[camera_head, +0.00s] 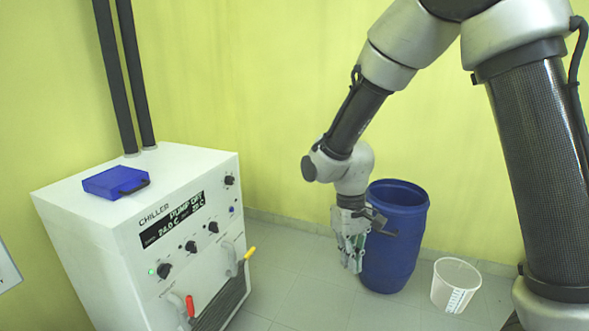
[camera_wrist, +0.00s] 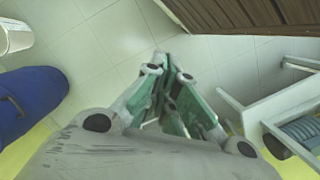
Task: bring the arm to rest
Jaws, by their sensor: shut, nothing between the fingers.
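My gripper (camera_head: 352,262) hangs at the end of my arm in the head view, pointing down toward the floor. It is in front of the left side of a blue barrel (camera_head: 392,255) and to the right of the chiller. In the wrist view my gripper (camera_wrist: 168,72) has its fingers together with nothing between them, over bare floor tiles. My arm is bent, with the forearm sloping down to the left.
A white chiller (camera_head: 110,219) with knobs, red and yellow valve handles and black pipes stands left. A blue case (camera_head: 113,181) lies on it. A white bucket (camera_head: 454,286) stands right of the barrel. A brown slatted panel (camera_wrist: 262,14) edges the wrist view. Floor between is clear.

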